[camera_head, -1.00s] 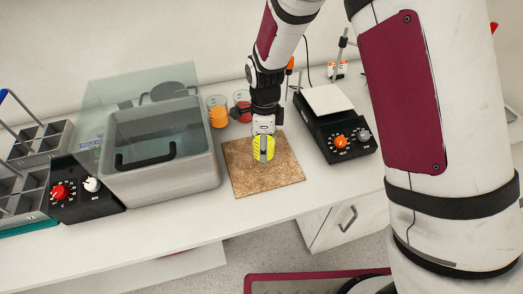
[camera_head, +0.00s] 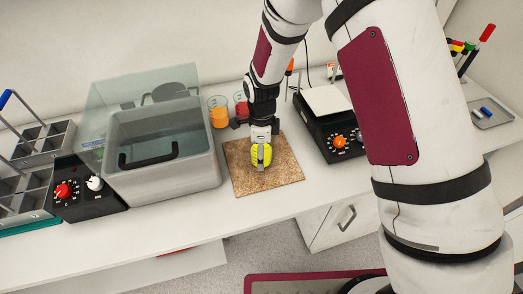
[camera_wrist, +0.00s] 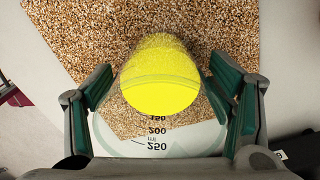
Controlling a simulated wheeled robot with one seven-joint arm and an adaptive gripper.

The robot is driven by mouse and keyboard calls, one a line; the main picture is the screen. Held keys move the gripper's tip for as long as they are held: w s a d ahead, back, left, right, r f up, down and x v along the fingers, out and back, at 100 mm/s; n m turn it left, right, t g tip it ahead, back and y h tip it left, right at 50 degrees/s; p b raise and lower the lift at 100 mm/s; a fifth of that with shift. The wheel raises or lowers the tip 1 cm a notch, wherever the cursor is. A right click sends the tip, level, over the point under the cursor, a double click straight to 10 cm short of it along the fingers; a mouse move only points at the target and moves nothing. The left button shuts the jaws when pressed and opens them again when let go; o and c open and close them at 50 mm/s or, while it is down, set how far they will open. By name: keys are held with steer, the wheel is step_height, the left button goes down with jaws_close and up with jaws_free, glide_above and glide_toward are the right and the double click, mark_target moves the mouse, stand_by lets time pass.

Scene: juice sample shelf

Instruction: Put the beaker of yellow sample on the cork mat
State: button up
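The beaker of yellow sample (camera_head: 267,156) is a clear glass with bright yellow liquid, held over the middle of the cork mat (camera_head: 285,173). It also fills the centre of the wrist view (camera_wrist: 160,85), with its graduation marks facing me. My gripper (camera_head: 261,160) comes down from above, with one finger in front of the beaker in the head view. In the wrist view, its green-padded fingers (camera_wrist: 160,95) lie along both sides of the glass and appear closed on it. The brown speckled mat (camera_wrist: 85,35) spreads beneath. I cannot tell whether the beaker's base touches it.
Beakers of orange (camera_head: 219,117) and red (camera_head: 242,110) liquid stand behind the mat. A grey water bath (camera_head: 205,170) with an open clear lid is at left. A black hotplate (camera_head: 318,128) is close on the right. Bare bench lies in front of the mat.

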steer(key=shift+r, duration=0.1)
steer(key=s+d+r+n+t+b, duration=0.1)
steer(key=d+r+n, duration=0.1)
steer(key=r, duration=0.8)
steer(key=s+d+r+n, duration=0.1)
steer(key=d+r, duration=0.1)
steer(key=r, duration=0.8)
steer(key=s+d+r+n+t, duration=0.2)
steer(key=s+d+r+n, duration=0.5)
steer(key=s, duration=0.3)
steer(key=s+d+r+n+t, duration=0.2)
steer(key=s+d+r+n, duration=0.5)
steer(key=s+n, duration=0.1)
steer(key=shift+s+n+t, duration=0.3)
steer(key=shift+s+n, duration=0.1)
steer(key=shift+s, duration=0.5)
steer(key=shift+d+r, duration=0.1)
steer(key=shift+r, duration=0.05)
